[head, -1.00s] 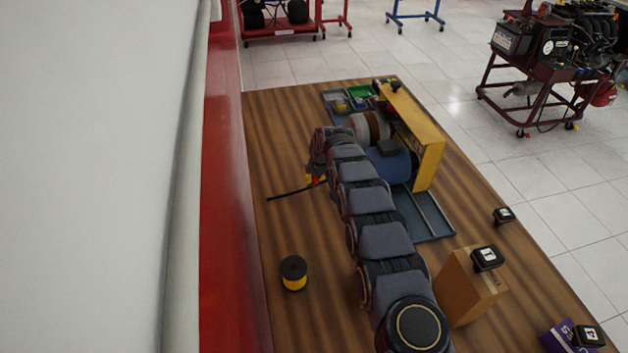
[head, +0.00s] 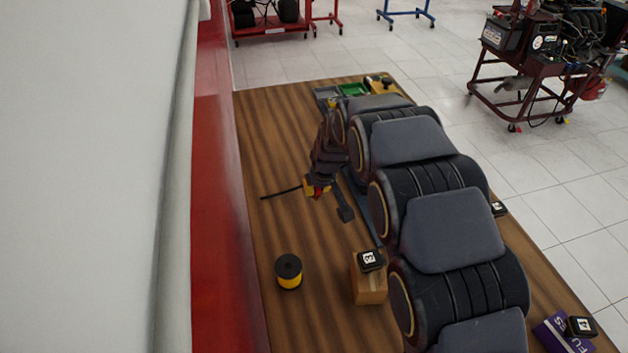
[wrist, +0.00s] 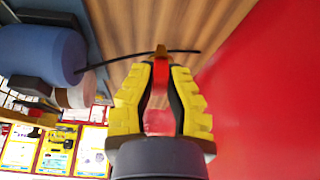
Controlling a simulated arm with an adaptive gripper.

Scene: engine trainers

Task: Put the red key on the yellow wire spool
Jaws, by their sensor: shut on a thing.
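The yellow wire spool (head: 289,272) stands upright on the wooden table at the lower left, with a black top flange and yellow wire below. My gripper (head: 317,191) is over the table behind the spool, clearly apart from it. In the wrist view its yellow fingers (wrist: 160,68) are closed around a red piece (wrist: 159,78), which appears to be the red key. Much of the key is hidden between the fingers. The spool is not visible in the wrist view.
A thin black rod (head: 280,193) lies left of my gripper. A dark grey tool (head: 343,207) is to its right. A cardboard box (head: 369,291) with a black block on top stands right of the spool. A red panel (head: 222,220) borders the table's left side. Table between gripper and spool is clear.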

